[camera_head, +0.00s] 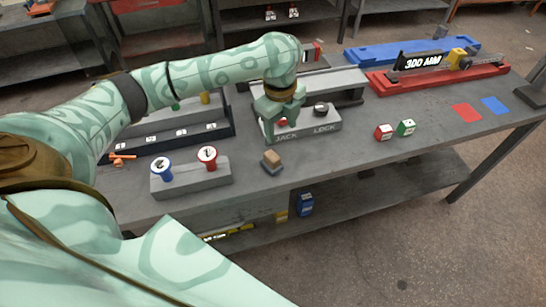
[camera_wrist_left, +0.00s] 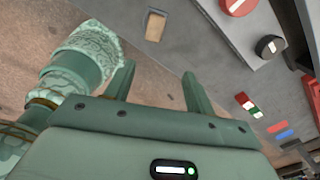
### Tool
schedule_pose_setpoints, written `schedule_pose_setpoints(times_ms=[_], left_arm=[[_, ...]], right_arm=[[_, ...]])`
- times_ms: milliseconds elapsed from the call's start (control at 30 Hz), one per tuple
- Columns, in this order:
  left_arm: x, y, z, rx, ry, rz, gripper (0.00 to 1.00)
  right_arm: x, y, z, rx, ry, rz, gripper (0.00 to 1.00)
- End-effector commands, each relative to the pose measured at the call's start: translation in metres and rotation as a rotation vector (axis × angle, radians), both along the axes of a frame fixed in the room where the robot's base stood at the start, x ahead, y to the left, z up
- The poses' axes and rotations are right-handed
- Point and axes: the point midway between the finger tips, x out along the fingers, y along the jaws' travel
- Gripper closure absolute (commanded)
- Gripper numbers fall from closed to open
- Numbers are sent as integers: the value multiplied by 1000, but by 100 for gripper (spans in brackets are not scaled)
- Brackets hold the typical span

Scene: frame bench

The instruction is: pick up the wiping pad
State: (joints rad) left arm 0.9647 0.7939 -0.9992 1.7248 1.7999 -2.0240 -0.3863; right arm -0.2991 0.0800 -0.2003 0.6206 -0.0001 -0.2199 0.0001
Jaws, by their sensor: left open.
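The wiping pad (camera_head: 272,160), a small block with a tan top and a grey lower part, lies near the front edge of the grey bench. It also shows near the top of the left wrist view (camera_wrist_left: 155,27). My left gripper (camera_head: 284,122) is open and empty. In the head view it hangs over the JACK/LOCK block, behind and slightly right of the pad. In the left wrist view its two fingers (camera_wrist_left: 158,70) point up the picture, with the pad beyond them and apart from them. My right gripper is not in view.
The JACK/LOCK block (camera_head: 322,122) has a red and a black knob. A grey block (camera_head: 190,181) with blue and red knobs stands left of the pad. Red (camera_head: 383,132) and green (camera_head: 407,127) small boxes lie right. Bench top around the pad's right side is clear.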

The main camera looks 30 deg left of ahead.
Motion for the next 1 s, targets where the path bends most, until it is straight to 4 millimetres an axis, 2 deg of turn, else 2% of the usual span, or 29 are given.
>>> schedule_pose_setpoints(times_ms=[33,67,167,267,500,600,867,1000], left_arm=[[1,11,14,16,13,-19,45],[1,15,19,20,23,-29,45],[0,22,25,27,46,-50,45],[-2,23,10,27,54,-54,45],[-2,22,-53,25,55,-54,45],[-1,22,-70,24,53,-53,45],[-1,23,-87,25,49,-53,45],[-2,25,-110,24,53,-53,45]], right_arm=[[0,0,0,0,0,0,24],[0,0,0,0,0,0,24],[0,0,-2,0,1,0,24],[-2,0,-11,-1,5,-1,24],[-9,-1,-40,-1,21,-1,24],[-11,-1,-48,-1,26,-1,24],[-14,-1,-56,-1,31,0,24],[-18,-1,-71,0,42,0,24]])
